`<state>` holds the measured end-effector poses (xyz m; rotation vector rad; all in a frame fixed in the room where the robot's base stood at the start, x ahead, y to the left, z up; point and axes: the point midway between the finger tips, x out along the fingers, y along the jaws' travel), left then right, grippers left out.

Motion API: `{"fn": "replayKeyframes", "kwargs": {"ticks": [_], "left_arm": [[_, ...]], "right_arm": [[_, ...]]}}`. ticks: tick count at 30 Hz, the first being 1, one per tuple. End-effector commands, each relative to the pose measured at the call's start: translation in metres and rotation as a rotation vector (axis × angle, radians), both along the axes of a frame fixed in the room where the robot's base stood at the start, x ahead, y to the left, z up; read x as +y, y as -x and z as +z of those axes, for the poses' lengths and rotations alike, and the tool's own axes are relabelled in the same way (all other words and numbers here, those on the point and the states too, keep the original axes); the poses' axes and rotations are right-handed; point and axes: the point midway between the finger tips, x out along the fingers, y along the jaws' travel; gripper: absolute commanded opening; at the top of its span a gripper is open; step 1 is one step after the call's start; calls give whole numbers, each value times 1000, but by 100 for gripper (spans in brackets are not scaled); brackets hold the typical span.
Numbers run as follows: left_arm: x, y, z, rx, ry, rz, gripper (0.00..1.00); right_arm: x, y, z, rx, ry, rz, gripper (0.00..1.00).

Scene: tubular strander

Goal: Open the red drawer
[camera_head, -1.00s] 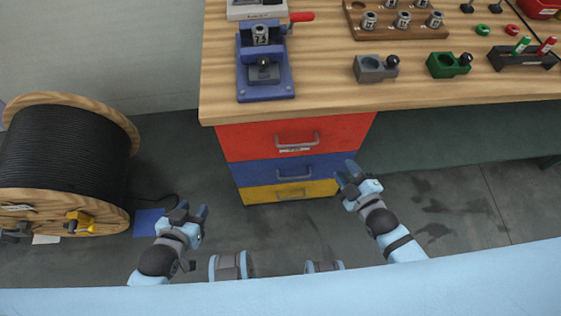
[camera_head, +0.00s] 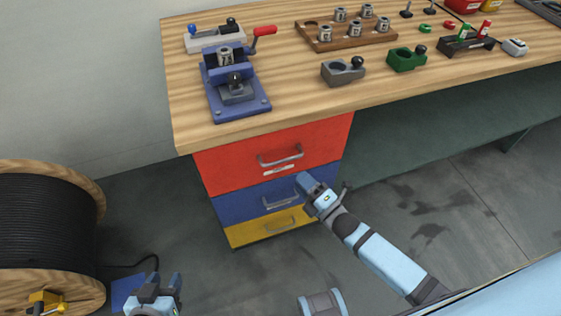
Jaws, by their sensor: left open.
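The red drawer (camera_head: 232,166) is the top one of a stack of three under the workbench. It sits shut, its front level with the drawers below. Its grey bar handle (camera_head: 280,157) has a small pale label under it. My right gripper (camera_head: 309,182) is in front of the right side of the blue drawer, below and to the right of the red drawer's handle and apart from it. Its jaw opening is hard to make out. My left gripper (camera_head: 163,281) is open and empty low at the left, over the floor, well away from the drawers.
The blue drawer (camera_head: 240,203) and yellow drawer (camera_head: 244,234) below are shut. The wooden bench top (camera_head: 290,100) overhangs the drawers and carries a blue fixture (camera_head: 236,92) and several holders. A black cable reel (camera_head: 45,225) stands at left. Floor right of the drawers is clear.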

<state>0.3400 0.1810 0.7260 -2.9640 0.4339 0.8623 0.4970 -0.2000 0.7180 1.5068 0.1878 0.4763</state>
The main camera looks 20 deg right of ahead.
Motion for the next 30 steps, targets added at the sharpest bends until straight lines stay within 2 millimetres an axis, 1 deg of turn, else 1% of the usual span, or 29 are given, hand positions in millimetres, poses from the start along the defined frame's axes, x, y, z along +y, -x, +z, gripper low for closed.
{"fn": "replayKeyframes", "kwargs": {"ticks": [1, 6, 12, 18, 26, 27, 29, 30], "left_arm": [[0, 0, -1, 0, -1, -1, 43], [0, 0, -4, 0, -3, -1, 43], [1, 0, -6, 0, -7, -3, 43], [1, 1, -7, 0, -9, -5, 43], [1, 1, -6, -1, -9, -5, 43], [1, 1, -6, -1, -9, -5, 43], [1, 1, -6, 0, -8, -5, 43], [1, 1, -6, 0, -8, -5, 43]], "right_arm": [[5, -12, 3, -5, -2, 0, 37], [20, -44, 9, -2, -3, 0, 37], [33, -70, 13, -1, -3, 1, 37], [37, -80, 15, 1, -2, 0, 37], [38, -80, 15, 1, -2, 0, 37], [38, -80, 15, 1, -2, 0, 28], [38, -80, 15, 1, -3, 1, 14], [37, -80, 15, 1, -2, 0, 5]]}}
